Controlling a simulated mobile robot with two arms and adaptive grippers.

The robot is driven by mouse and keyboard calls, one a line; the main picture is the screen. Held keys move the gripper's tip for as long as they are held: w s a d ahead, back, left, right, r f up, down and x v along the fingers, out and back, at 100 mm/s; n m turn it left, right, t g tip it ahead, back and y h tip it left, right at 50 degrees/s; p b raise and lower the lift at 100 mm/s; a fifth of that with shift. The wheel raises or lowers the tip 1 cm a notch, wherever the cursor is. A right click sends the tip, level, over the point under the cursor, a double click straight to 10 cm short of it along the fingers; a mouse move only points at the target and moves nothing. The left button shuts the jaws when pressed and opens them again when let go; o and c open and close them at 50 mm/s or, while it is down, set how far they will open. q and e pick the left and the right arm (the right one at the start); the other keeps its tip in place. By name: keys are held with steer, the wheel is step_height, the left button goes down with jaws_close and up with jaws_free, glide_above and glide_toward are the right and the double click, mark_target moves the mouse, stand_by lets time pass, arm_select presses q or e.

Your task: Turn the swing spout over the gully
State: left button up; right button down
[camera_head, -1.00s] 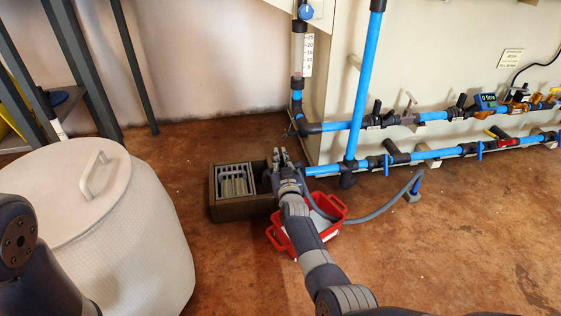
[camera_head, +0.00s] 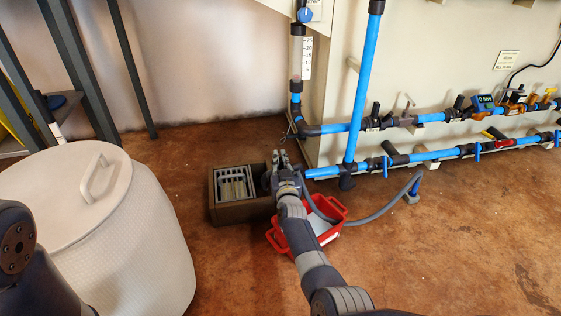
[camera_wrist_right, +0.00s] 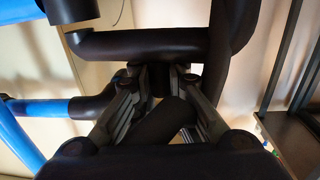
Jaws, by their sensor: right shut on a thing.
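The gully (camera_head: 242,213) is a brown box on the floor with a pale grating (camera_head: 234,185) inside it. My right gripper (camera_head: 279,157) is just right of the gully, at the left end of the lower blue pipe. In the right wrist view the gripper (camera_wrist_right: 160,78) is shut on a dark tubular part, which I take to be the swing spout (camera_wrist_right: 165,118). The fingers hide part of it, and its outlet is hard to make out. My left gripper is out of view; only part of the left arm shows at lower left.
A red tray (camera_head: 331,209) sits under my right forearm, with a grey hose (camera_head: 378,211) beside it. Blue pipes (camera_head: 330,171) with valves run along the wall at right. A large white lidded drum (camera_head: 150,240) stands at left. Floor at right is clear.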

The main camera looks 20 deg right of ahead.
steer(key=shift+a+f, duration=0.2)
steer(key=shift+a, duration=0.2)
steer(key=c, duration=1.6)
jaws_free()
steer(key=shift+a, duration=0.15)
steer(key=shift+d+r, duration=0.1)
steer(key=shift+d, duration=0.2)
